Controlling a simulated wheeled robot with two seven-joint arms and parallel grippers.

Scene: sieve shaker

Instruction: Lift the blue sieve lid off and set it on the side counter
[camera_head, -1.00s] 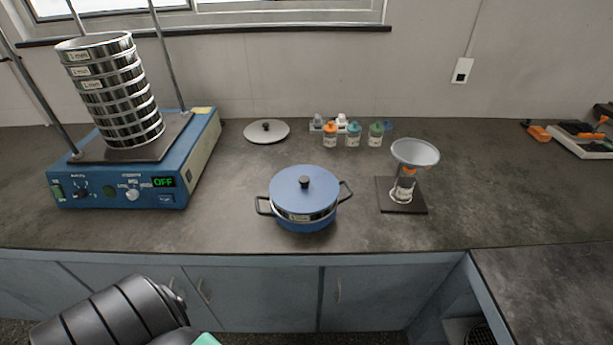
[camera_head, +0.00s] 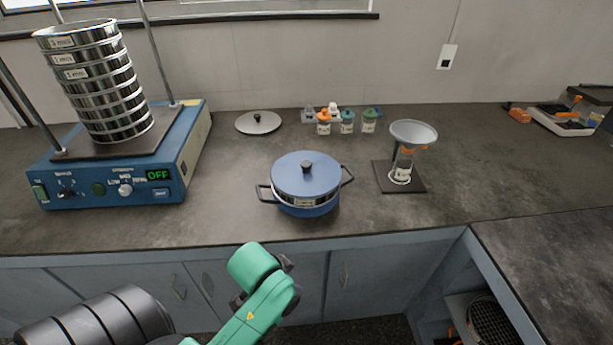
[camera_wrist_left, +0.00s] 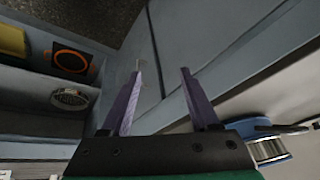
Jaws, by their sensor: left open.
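The blue sieve lid (camera_head: 306,172) with a black knob sits on a silver-banded, labelled sieve in a blue two-handled pot (camera_head: 306,210), on the counter (camera_head: 240,210) in the head view. Part of the pot, with its silver band, shows at the right edge of the wrist view (camera_wrist_left: 268,150). My left arm, green and dark, comes in low in front of the cabinets, below the counter edge. My left gripper (camera_wrist_left: 160,70) is open in the wrist view, its purple fingers apart with nothing between them. It is apart from the lid. My right gripper is not in view.
A blue shaker (camera_head: 120,190) with stacked sieves (camera_head: 105,85) stands left. A grey lid (camera_head: 258,122) and small bottles (camera_head: 347,122) are behind the pot. A funnel stand (camera_head: 400,178) is to its right. The side counter (camera_head: 550,262) at lower right looks clear.

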